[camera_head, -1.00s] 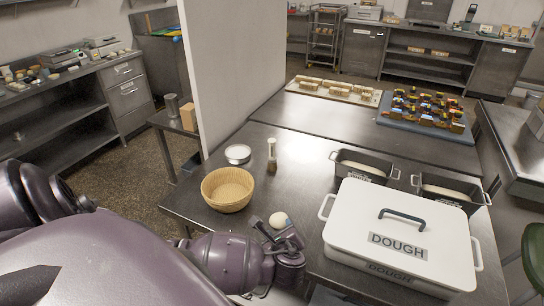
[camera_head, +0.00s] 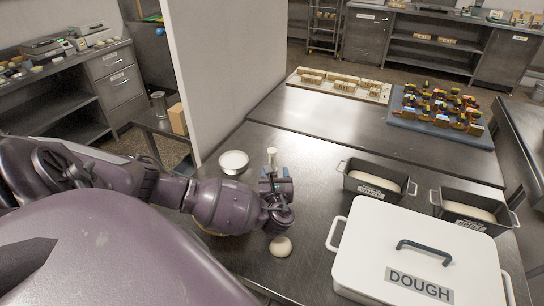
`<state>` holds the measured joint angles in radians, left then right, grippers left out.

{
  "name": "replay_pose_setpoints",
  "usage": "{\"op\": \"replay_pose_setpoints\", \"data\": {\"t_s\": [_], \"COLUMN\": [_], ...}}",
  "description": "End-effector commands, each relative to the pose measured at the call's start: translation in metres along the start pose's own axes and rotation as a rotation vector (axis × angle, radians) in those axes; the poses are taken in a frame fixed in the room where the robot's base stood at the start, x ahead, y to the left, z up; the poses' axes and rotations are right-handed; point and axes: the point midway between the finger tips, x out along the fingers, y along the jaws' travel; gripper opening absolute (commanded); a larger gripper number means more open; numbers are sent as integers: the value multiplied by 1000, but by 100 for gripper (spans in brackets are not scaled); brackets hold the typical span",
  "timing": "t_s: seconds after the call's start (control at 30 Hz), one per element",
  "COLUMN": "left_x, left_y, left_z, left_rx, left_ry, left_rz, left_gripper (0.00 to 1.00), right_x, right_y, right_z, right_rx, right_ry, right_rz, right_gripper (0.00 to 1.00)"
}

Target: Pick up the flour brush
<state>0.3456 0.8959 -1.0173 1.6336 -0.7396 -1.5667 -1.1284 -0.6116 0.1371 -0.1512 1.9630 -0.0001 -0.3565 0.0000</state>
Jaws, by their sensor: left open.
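A slim upright thing with a pale top (camera_head: 271,155), which may be the flour brush, stands on the steel table. Its darker lower part is largely hidden behind my left gripper (camera_head: 271,175). My left gripper is open, with its jaws pointing away from me toward this thing. I cannot tell whether the jaws are around it or just in front of it. My right gripper is out of view.
A small white bowl (camera_head: 233,160) stands left of the gripper, and a pale dough ball (camera_head: 281,246) lies in front. The white DOUGH box (camera_head: 420,240) and two dark tins (camera_head: 345,181) (camera_head: 440,207) stand right. My left arm hides most of the basket.

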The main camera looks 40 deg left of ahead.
Motion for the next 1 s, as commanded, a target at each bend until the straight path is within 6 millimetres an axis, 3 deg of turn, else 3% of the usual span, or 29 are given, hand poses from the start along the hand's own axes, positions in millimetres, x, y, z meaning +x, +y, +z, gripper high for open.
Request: {"op": "replay_pose_setpoints", "data": {"t_s": [0.23,0.53,0.8,1.0], "left_x": [36,56,90,100], "left_y": [0,2,5,6], "left_z": [1,2,1,-1], "left_rx": [0,-2,-2,-1], "left_ry": [-2,-2,-1,1], "left_rz": [1,1,1,1], "left_gripper": [56,56,56,56], "right_x": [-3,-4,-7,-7], "right_y": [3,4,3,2], "right_z": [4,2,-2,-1], "right_rx": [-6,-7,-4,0], "right_ry": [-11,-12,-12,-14], "right_rz": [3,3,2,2], "right_gripper": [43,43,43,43]}}
